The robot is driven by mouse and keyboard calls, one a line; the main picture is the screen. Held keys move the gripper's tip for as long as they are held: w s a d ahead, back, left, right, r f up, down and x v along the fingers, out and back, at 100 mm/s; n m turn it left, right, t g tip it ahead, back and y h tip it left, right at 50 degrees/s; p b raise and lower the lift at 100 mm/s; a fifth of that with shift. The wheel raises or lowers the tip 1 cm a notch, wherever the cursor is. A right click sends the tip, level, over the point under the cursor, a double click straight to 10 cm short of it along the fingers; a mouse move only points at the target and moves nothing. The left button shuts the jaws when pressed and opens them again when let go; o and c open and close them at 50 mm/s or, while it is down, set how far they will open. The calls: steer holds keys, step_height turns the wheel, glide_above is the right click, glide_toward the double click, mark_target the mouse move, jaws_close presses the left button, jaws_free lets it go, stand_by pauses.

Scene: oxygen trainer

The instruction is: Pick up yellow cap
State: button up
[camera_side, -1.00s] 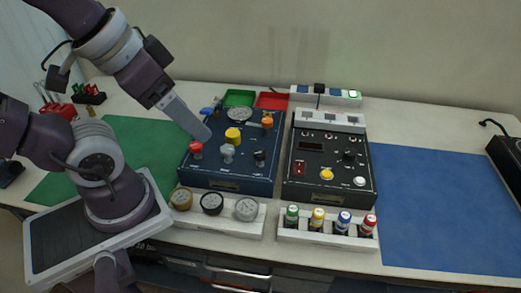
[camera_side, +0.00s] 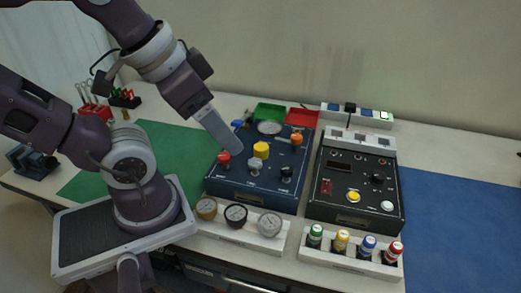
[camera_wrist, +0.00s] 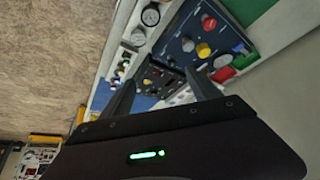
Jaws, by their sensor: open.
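A yellow cap-like knob (camera_side: 261,150) stands upright on the blue panel box (camera_side: 225,188). It also shows in the wrist view (camera_wrist: 203,50). A small bottle with a yellow cap (camera_side: 341,238) stands in the white front rack (camera_side: 318,258), between a green-capped and a blue-capped bottle. My gripper (camera_side: 237,149) hangs over the blue box, left of the yellow knob and near the red knob (camera_side: 224,158). In the wrist view my gripper (camera_wrist: 162,88) has its two fingers apart with nothing held between them. The side view does not show the finger gap clearly.
A black panel box (camera_side: 350,212) stands right of the blue box. Several gauges sit in a white rack (camera_side: 275,243) in front. Green (camera_side: 270,110) and red (camera_side: 303,116) trays lie behind. The blue mat (camera_side: 450,240) and green mat (camera_side: 95,188) have clear room.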

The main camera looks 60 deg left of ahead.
steer(key=shift+c, duration=0.2)
steer(key=shift+c, duration=1)
steer(key=n+g, duration=0.5)
steer(key=n, duration=1)
glide_above(261, 145)
step_height(261, 145, down, 12)
steer(key=shift+f, duration=0.1)
steer(key=shift+g, duration=0.3)
step_height(261, 145, down, 8)
steer(key=shift+r, duration=0.1)
jaws_close()
